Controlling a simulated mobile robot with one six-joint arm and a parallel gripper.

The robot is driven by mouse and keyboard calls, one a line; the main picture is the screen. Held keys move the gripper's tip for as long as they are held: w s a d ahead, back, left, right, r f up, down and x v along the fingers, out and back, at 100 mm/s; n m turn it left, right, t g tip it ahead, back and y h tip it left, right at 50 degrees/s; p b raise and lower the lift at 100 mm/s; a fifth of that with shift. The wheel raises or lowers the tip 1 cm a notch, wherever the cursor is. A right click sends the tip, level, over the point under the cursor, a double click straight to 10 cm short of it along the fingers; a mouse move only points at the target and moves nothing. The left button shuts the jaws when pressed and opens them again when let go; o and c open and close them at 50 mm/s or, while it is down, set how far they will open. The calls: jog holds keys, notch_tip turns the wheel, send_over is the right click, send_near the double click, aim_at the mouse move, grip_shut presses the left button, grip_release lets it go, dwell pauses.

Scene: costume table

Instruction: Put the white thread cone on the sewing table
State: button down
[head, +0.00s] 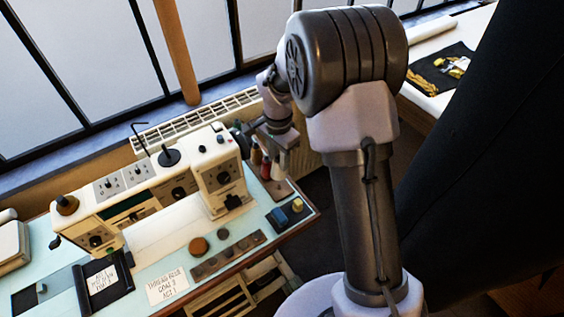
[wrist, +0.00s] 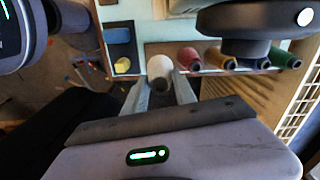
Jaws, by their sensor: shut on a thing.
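The white thread cone (wrist: 160,69) is between the fingers of my gripper (wrist: 161,88) in the wrist view, and the gripper is shut on it. The cone is at the near edge of the sewing table (wrist: 128,9); I cannot tell whether it touches the surface.
A red cone (wrist: 188,58) and several other coloured cones stand right of the white one. A blue block (wrist: 119,35) and a yellow piece (wrist: 122,64) lie to its left. The sewing machine (head: 218,178) fills the table's back.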

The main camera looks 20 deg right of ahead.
jog(key=shift+f+b, duration=2.6)
jog(key=shift+f, duration=0.9)
jog(key=shift+f, duration=0.1)
jog(key=c, duration=0.9)
grip_release()
notch_tip(320, 180, up, 18)
jog(key=p, duration=0.6)
jog(key=shift+f+p, duration=0.2)
jog(key=shift+p, duration=0.15)
